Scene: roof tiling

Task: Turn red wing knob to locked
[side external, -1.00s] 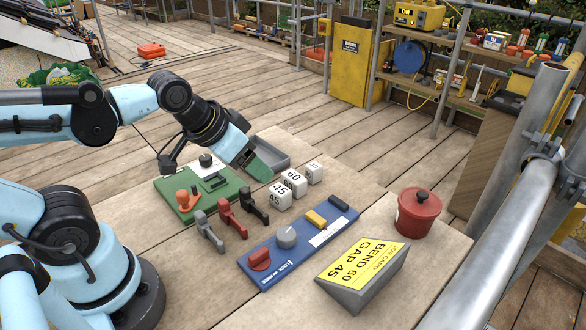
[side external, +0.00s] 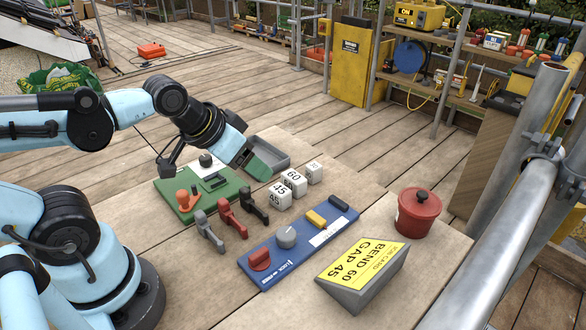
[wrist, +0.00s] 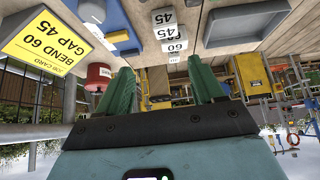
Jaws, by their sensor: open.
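The red wing knob (side external: 260,260) sits at the near left end of the blue panel (side external: 318,251) in the side view. Its wing lies across the panel; I cannot read the marks beside it. The panel also carries a grey round knob (side external: 286,237), a yellow block (side external: 316,219) and a dark block (side external: 339,202). My gripper (side external: 260,166) is above the bench near the grey tray, beyond the panel and apart from the knob. In the wrist view my gripper (wrist: 163,88) is open with nothing between its green fingers. I cannot make out the red knob for certain there.
Several number cubes (side external: 280,194) stand between my gripper and the panel. A green board (side external: 221,197), several small levers (side external: 232,220) and a grey tray (side external: 270,149) lie around them. A job card stand (side external: 361,275) and a red pot (side external: 418,212) are right of the panel.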

